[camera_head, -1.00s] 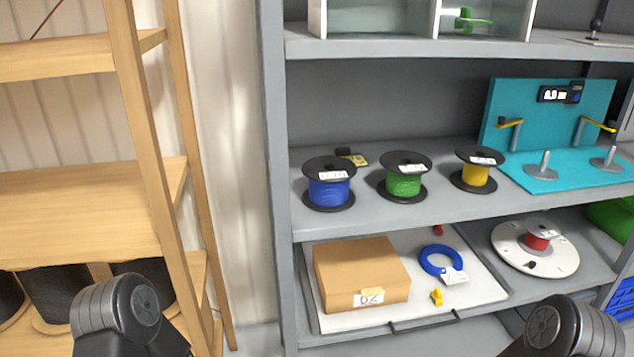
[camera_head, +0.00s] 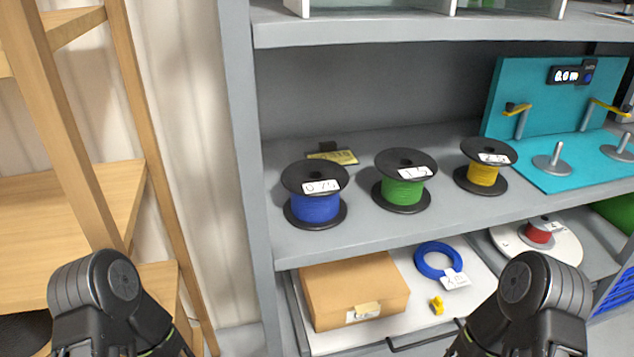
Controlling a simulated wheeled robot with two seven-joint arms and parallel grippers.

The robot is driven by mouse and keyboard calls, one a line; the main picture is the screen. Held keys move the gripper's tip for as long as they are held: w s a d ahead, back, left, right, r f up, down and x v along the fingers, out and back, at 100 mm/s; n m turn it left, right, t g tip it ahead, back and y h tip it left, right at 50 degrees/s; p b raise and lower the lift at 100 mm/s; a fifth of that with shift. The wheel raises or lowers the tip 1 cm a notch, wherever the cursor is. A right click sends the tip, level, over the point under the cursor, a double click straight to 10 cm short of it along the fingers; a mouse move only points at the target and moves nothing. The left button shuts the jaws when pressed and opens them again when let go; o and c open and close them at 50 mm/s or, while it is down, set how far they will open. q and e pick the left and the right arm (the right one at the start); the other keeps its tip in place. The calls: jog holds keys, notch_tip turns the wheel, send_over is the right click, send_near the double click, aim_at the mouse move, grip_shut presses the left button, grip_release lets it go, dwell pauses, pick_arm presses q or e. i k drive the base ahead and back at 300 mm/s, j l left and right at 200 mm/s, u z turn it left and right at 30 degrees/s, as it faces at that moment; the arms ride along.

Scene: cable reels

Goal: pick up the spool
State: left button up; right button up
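Three black-flanged spools stand upright in a row on the grey middle shelf: a blue spool (camera_head: 315,207) at left, a green spool (camera_head: 403,191) in the middle and a yellow spool (camera_head: 484,174) at right. Each bears a white label. A smaller red spool (camera_head: 538,233) sits on a white disc (camera_head: 565,246) on the lower level. Parts of both my arms show at the bottom left and bottom right, below and in front of the shelf, apart from the spools. Neither gripper's fingers are in view.
A teal panel with metal posts (camera_head: 560,110) stands right of the yellow spool. A yellow tag (camera_head: 340,157) lies behind the blue spool. A lower tray holds a cardboard box (camera_head: 352,290), a blue coil (camera_head: 432,262) and a yellow piece (camera_head: 437,305). A grey upright (camera_head: 238,150) bounds the shelf at left.

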aim_at(315, 203)
jog(key=k+l, duration=0.15)
jog(key=l, duration=0.35)
jog(key=k+l, duration=0.1)
jog(key=l, duration=0.45)
jog(key=k+l+z, duration=0.1)
jog(key=l, duration=0.4)
jog(key=k+l, duration=0.15)
jog(key=l, duration=0.4)
jog(key=k+l, duration=0.1)
jog(key=l, duration=0.4)
